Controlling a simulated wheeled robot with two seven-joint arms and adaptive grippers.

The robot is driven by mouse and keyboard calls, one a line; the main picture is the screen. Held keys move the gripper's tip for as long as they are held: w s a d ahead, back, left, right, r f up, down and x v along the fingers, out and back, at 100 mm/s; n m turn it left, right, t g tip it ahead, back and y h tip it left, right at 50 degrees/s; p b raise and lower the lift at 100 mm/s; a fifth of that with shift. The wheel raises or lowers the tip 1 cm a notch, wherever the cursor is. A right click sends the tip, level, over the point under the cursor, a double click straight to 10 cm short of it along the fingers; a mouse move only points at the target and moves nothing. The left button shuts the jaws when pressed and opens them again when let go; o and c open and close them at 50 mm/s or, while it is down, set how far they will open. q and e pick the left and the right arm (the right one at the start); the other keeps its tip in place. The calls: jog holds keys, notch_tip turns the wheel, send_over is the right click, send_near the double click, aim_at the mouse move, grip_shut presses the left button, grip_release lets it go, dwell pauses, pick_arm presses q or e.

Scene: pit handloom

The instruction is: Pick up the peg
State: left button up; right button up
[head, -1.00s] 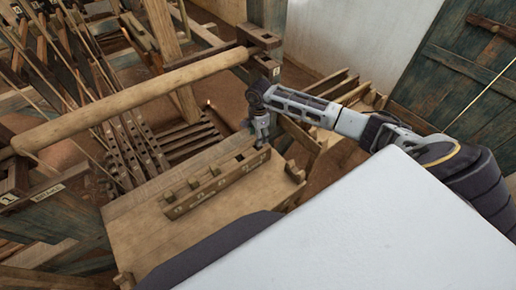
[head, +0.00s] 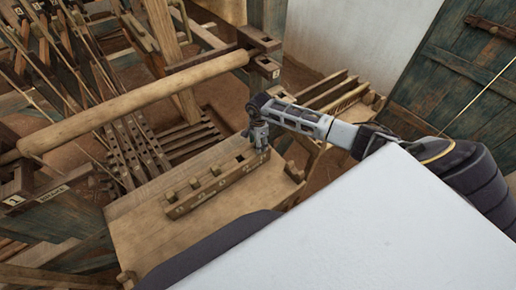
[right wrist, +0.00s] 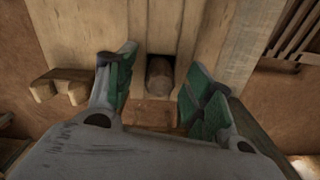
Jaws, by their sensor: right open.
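A wooden peg rack (head: 215,185) with several short pegs along its top lies on the bench seat (head: 150,228) in the head view. My right gripper (head: 259,140) points down at the rack's far right end. In the right wrist view a dark, round-ended peg (right wrist: 159,76) sits in a square slot between my right gripper's green-padded fingers. The fingers are open, with a gap on both sides of the peg. In the head view my gripper hides the peg at that end. My left gripper is not in view.
A thick round beam (head: 140,98) crosses above the bench on the left. The dark loom frame and heddle sticks (head: 125,145) stand behind it. A wooden slatted rack (head: 335,95) stands beyond my right arm. The bench front is clear.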

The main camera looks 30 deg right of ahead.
jog(key=shift+f, duration=0.15)
dwell(0.3)
jog(key=c, duration=1.1)
jog(key=shift+c, duration=0.2)
notch_tip(320, 180, up, 28)
jog(key=b, duration=0.4)
jog(key=shift+n, duration=0.4)
